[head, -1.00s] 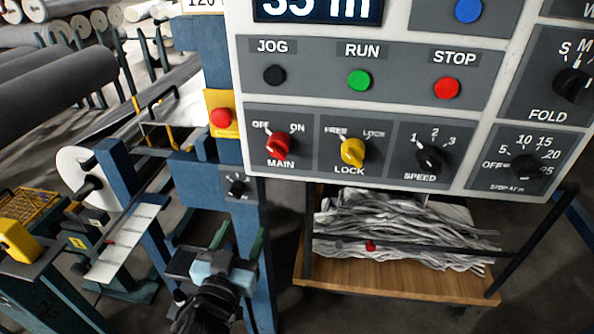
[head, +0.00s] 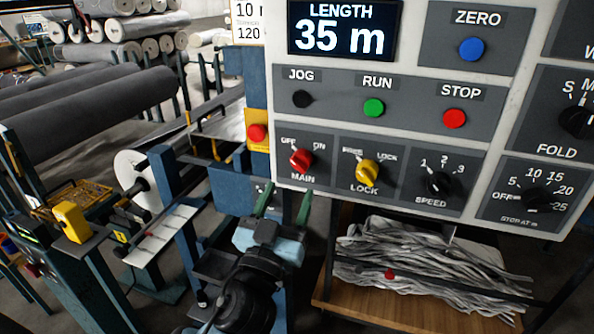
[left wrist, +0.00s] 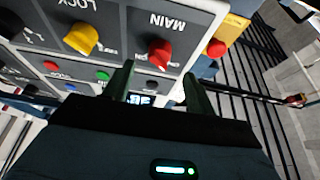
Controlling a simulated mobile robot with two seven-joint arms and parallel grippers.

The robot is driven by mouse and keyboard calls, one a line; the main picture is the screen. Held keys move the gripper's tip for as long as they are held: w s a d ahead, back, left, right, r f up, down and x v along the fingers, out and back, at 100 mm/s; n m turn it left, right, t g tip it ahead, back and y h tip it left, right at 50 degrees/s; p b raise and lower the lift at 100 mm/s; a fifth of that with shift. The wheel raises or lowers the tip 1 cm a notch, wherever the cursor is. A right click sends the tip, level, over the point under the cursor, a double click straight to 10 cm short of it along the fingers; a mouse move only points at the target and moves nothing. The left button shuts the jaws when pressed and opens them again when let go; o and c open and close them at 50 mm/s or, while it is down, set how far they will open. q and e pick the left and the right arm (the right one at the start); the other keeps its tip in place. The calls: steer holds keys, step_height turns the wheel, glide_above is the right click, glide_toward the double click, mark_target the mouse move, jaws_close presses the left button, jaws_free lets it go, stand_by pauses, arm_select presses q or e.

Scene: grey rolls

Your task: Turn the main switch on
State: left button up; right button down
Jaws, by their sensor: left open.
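The main switch (head: 301,159) is a red knob above the label MAIN, at the lower left of the control panel (head: 495,137). Its pale pointer leans up-left toward OFF. It also shows in the left wrist view (left wrist: 160,53), upside down. My left gripper (head: 286,204) is just below the knob in the head view, its two green fingers apart and pointing up toward the panel. In the left wrist view the fingers (left wrist: 158,84) stand open with nothing between them, and the knob shows beyond them. My right gripper is not in view.
The yellow LOCK knob (head: 369,173) sits right of the main switch, with the black SPEED knob (head: 440,184) further right. A red button on a yellow box (head: 257,133) is close on the left. A wooden cart (head: 375,312) with grey cloth stands below the panel.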

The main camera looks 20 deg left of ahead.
mark_target(298, 170)
arm_select(q)
steer(key=p+x, duration=0.1)
steer(key=x, duration=0.4)
steer(key=shift+r, duration=0.25)
steer(key=shift+w+r, duration=0.1)
steer(key=shift+w, duration=0.55)
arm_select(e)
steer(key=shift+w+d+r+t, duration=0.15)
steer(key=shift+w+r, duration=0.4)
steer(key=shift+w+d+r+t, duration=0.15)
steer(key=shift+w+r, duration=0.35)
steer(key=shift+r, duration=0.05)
arm_select(q)
steer(key=c, duration=1)
